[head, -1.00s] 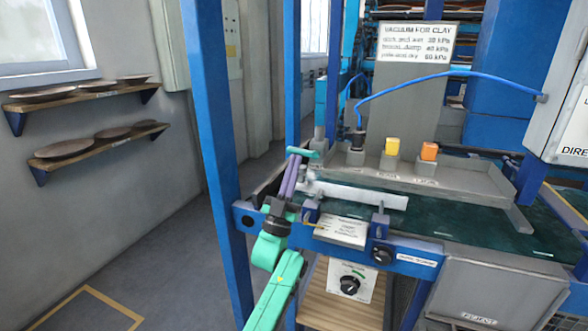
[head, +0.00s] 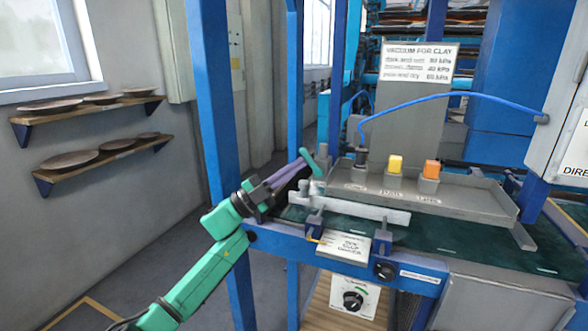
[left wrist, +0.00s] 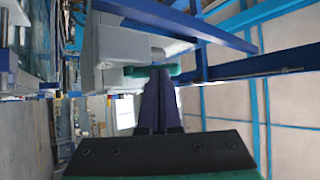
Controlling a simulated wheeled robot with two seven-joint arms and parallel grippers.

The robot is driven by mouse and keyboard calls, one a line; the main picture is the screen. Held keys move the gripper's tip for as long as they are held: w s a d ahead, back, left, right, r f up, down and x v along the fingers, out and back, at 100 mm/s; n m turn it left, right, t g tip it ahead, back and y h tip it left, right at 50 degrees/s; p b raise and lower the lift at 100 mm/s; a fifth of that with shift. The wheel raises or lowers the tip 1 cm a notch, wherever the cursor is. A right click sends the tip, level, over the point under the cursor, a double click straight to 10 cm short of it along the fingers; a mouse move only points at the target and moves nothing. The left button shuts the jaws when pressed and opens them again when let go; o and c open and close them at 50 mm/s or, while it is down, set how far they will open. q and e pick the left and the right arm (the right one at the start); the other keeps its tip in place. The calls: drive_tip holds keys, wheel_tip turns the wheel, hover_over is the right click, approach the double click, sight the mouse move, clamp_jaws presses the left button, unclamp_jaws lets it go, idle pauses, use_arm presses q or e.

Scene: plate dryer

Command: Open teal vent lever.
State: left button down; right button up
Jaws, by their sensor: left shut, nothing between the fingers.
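The teal vent lever (head: 311,163) is a short bar at the left end of the machine bed, beside a white-grey fitting. In the head view it slants down to the right. My left gripper (head: 302,165), with purple fingers, is shut and empty. It reaches in from the left, and its tips are at the lever, seemingly touching it. In the left wrist view the lever (left wrist: 152,71) lies across the tips of the shut fingers (left wrist: 157,76). Whether they press on it I cannot tell. My right gripper is not in view.
A blue post (head: 212,150) stands close behind my left arm. A white bar (head: 360,210) and a label plate (head: 343,245) are right of the lever. Open floor lies at left.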

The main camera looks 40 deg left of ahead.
use_arm(q)
drive_tip(key=r+m+g+p, duration=0.1)
drive_tip(key=p, duration=0.1)
drive_tip(key=d+r+m+g+p, duration=0.1)
drive_tip(key=m+g+p, duration=0.1)
drive_tip(key=r+m+g+y+p, duration=0.1)
drive_tip(key=m+g+p, duration=0.1)
drive_tip(key=shift+w+d, duration=0.35)
drive_tip(key=shift+d, duration=0.05)
idle(0.6)
